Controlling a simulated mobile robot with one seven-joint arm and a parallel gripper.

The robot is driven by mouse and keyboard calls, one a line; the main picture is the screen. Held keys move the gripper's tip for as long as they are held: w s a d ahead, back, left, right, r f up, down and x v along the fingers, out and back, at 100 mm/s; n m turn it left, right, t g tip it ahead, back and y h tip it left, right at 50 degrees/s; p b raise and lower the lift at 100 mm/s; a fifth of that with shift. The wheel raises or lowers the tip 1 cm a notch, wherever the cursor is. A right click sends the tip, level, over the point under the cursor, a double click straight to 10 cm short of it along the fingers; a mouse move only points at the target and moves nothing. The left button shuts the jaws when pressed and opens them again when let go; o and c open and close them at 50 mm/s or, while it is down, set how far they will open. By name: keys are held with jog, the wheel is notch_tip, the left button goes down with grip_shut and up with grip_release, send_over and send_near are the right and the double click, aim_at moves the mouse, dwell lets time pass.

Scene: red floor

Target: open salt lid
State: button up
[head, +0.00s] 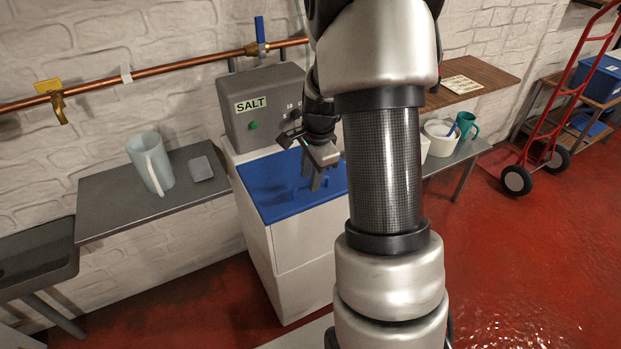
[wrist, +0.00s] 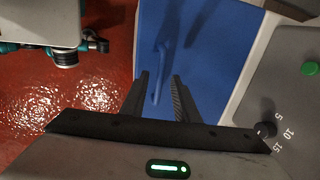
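The blue salt lid (head: 265,190) lies flat and closed on top of a white bin (head: 302,240). The lid also fills the middle of the wrist view (wrist: 215,30). A slim blue handle (wrist: 156,88) stands on the lid. My gripper (head: 318,183) is over the lid, its fingers pointing down. In the wrist view my gripper (wrist: 159,78) is open, with one dark finger on each side of the handle. I see gaps between fingers and handle, but cannot tell how far down the fingers reach. My arm hides the lid's right part in the head view.
A grey box marked SALT (head: 262,103) with a green button and dials stands behind the lid. A grey shelf (head: 120,208) with a pale jug (head: 150,163) is to the left. White tubs and a teal mug (head: 467,125) stand right. Red floor is open at right.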

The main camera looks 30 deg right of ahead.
jog(key=shift+f, duration=0.1)
grip_shut()
